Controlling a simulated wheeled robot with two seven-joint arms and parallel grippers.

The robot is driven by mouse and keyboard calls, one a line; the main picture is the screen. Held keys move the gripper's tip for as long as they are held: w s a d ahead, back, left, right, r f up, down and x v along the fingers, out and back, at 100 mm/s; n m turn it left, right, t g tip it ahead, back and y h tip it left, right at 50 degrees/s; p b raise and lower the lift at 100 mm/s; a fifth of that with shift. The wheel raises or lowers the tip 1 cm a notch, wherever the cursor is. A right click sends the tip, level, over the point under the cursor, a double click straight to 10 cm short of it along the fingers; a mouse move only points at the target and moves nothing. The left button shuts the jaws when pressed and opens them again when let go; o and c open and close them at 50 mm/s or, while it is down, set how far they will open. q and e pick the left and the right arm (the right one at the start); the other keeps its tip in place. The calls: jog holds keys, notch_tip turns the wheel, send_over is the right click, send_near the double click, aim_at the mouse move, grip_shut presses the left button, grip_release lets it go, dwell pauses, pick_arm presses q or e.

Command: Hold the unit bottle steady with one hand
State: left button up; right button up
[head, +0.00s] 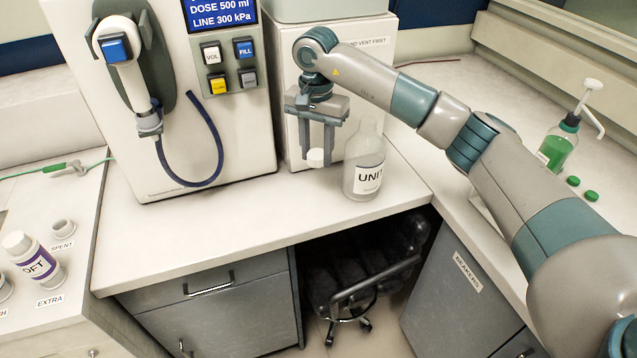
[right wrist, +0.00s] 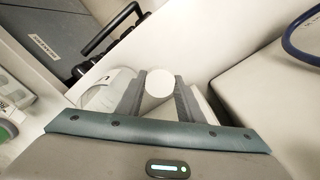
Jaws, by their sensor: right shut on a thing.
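The unit bottle (head: 364,165) is a clear bottle with a white label reading "UNIT". It stands upright on the white counter, and no cap shows on its neck. My right gripper (head: 317,154) points down just left of the bottle, apart from its body as far as I can tell. It is shut on a small white round cap (head: 315,159). In the right wrist view the white cap (right wrist: 160,82) sits between the two fingers, and the clear bottle (right wrist: 105,94) is to the left of them. My left gripper is not in view.
A dosing machine (head: 182,168) with a blue hose stands left of my gripper. A green soap pump bottle (head: 559,147) and green caps (head: 591,196) are on the right counter. A white bottle (head: 36,258) stands at the lower left. The counter front is clear.

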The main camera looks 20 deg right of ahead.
jog(key=p, duration=0.3)
send_over(317, 198)
notch_tip(317, 198, down, 7)
jog(key=shift+r, duration=0.15)
jog(key=shift+w+f, duration=0.1)
jog(key=shift+f, duration=0.6)
jog(key=shift+f+p, duration=0.75)
jog(key=shift+f, duration=1.1)
jog(key=shift+f, duration=0.15)
